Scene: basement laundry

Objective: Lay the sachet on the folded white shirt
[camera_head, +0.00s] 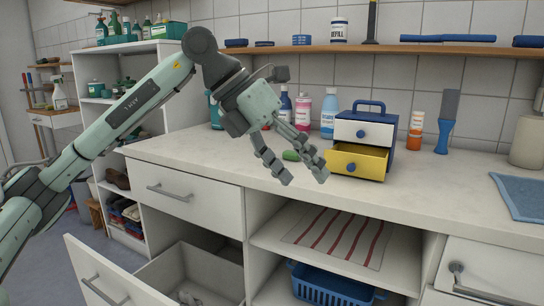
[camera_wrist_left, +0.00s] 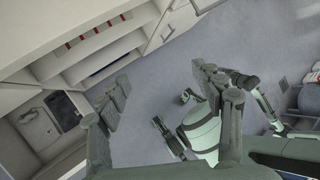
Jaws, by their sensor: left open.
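My left gripper (camera_head: 304,178) is open and empty above the front of the counter, left of the small drawer box. Its spread fingers also show in the left wrist view (camera_wrist_left: 170,96), with floor between them. A small green item (camera_head: 291,155) lies on the counter behind the fingers; I cannot tell whether it is the sachet. A small box with a white upper drawer and an open yellow drawer (camera_head: 355,163) stands to the right; the yellow drawer's inside is mostly hidden. I cannot make out a folded white shirt.
Bottles (camera_head: 303,109) stand along the wall behind the gripper. The counter (camera_head: 420,188) is mostly clear in front, with a blue cloth (camera_head: 522,192) at right. Below, a large drawer (camera_head: 95,278) stands open, near a striped cloth (camera_head: 335,233) and a blue basket (camera_head: 330,288).

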